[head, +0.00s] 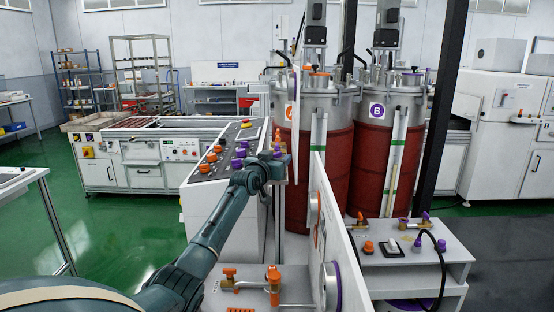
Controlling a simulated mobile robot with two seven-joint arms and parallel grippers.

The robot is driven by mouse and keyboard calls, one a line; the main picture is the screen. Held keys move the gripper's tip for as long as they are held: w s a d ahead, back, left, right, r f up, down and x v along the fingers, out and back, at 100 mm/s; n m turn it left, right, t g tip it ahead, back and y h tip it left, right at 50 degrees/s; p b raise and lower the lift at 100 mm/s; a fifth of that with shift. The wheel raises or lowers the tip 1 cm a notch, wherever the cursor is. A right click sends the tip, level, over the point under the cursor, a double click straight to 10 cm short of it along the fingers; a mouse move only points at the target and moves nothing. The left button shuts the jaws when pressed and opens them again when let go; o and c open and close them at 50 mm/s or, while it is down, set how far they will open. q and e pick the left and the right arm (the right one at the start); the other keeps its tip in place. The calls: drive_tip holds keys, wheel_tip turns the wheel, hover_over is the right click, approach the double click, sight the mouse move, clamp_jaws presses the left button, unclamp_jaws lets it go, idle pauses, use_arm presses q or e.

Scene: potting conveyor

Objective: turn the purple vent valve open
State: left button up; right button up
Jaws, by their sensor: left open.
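My left arm reaches from the lower left to the control console, and my left gripper (279,155) is at the console's right end. The gripper is small here and is seen from behind, so its fingers are hard to make out. Purple knobs (239,153) stand on the console just left of the gripper. More purple handles (441,245) are on the white stand at the right. I cannot tell which purple part is the vent valve, or whether the gripper touches one. My right gripper is not in view.
The sloped console (222,165) also carries orange knobs. Tank B (377,150) and an orange-marked tank stand behind it. An upright white panel (327,215) with round gauges rises right of my arm. Orange-handled piping (273,280) lies low in front. Green floor is free at left.

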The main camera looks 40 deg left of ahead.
use_arm(q)
drive_tip(key=b+v, duration=0.1)
drive_tip(key=v, duration=1.2)
drive_tip(key=shift+b, duration=0.3)
drive_tip(key=shift+s, duration=0.1)
drive_tip(key=shift+c, duration=0.2)
